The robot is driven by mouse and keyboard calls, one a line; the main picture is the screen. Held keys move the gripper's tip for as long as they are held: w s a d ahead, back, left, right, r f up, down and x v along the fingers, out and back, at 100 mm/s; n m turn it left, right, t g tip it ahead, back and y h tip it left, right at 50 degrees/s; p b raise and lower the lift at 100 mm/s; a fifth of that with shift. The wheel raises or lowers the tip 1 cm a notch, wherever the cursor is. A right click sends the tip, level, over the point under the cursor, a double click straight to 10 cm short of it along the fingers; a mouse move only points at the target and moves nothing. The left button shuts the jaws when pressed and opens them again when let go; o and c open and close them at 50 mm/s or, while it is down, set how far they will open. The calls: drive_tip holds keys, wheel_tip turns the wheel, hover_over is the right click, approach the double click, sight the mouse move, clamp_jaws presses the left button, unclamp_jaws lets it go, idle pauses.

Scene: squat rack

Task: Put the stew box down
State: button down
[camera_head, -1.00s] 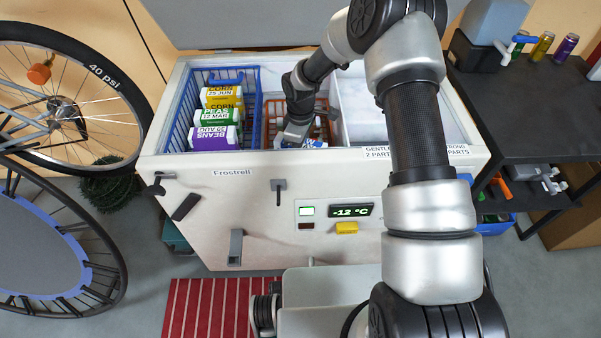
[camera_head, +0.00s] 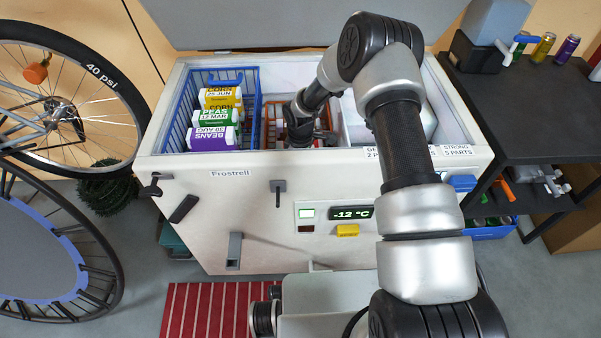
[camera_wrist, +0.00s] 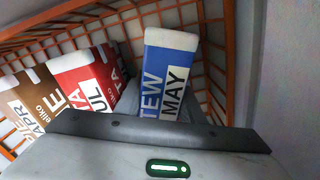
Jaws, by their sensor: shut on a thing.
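The stew box (camera_wrist: 168,75) is blue and white, with "TEW" and "MAY" readable on it in the wrist view. My gripper (camera_wrist: 160,108) is shut on it; its fingers are mostly hidden behind the box and my wrist housing. The box is inside the orange wire basket (camera_wrist: 250,30), beside a red box (camera_wrist: 88,80) and a brown box (camera_wrist: 32,100) on its left. I cannot tell whether its underside touches the basket floor. In the head view my arm reaches down into the orange basket (camera_head: 270,125), and the stew box is hidden there.
The basket is in an open chest freezer (camera_head: 240,190). A dark table (camera_head: 530,110) stands right of the freezer.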

drive_tip(key=shift+f, duration=0.2)
drive_tip(key=c, duration=1.5)
unclamp_jaws()
drive_tip(key=shift+o, duration=0.2)
